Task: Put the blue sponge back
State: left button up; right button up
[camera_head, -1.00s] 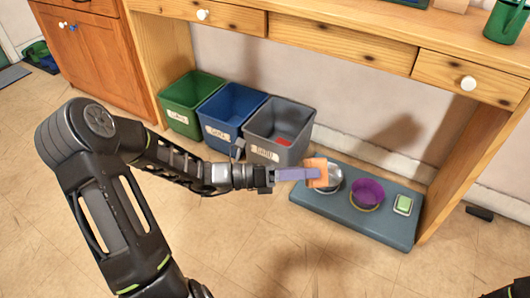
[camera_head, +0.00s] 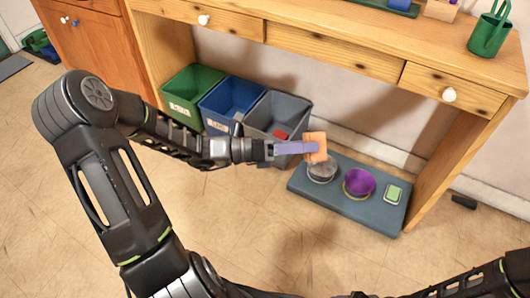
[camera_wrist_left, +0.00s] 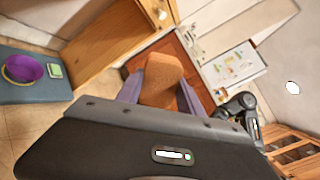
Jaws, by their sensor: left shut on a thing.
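My left gripper (camera_head: 298,148) has lilac fingers and is shut on an orange sponge-like block (camera_head: 316,147). It holds the block in the air, in front of the grey bin and the left end of the mat in the head view. In the left wrist view the orange block (camera_wrist_left: 162,80) sits between the two fingers. I see no blue sponge in either view. My right arm comes in at the bottom right of the head view; its gripper is at the bottom edge, mostly cut off, and its jaws cannot be made out.
A blue-grey mat (camera_head: 312,187) on the floor bears a metal bowl (camera_head: 321,172), a purple bowl (camera_head: 359,182) and a small green-topped dish (camera_head: 393,193). Green (camera_head: 190,92), blue (camera_head: 232,98) and grey (camera_head: 281,112) bins stand left of it. A wooden desk (camera_head: 340,50) overhangs them, with a green can (camera_head: 490,35) on top.

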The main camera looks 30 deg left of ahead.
pick_arm(q)
jog(key=shift+w+r, duration=0.1)
jog(key=shift+w+d+r, duration=0.1)
jog(key=shift+w+r, duration=0.1)
jog(key=shift+w, duration=0.1)
jog(key=w+r+n+t+y, duration=0.6)
jog(key=w+r+n+y, duration=0.1)
jog(key=w+r+y, duration=0.1)
jog(key=shift+w+t+y, duration=0.3)
jog(key=shift+w+y, duration=0.4)
jog(key=shift+w, duration=0.15)
jog(key=shift+r, duration=0.1)
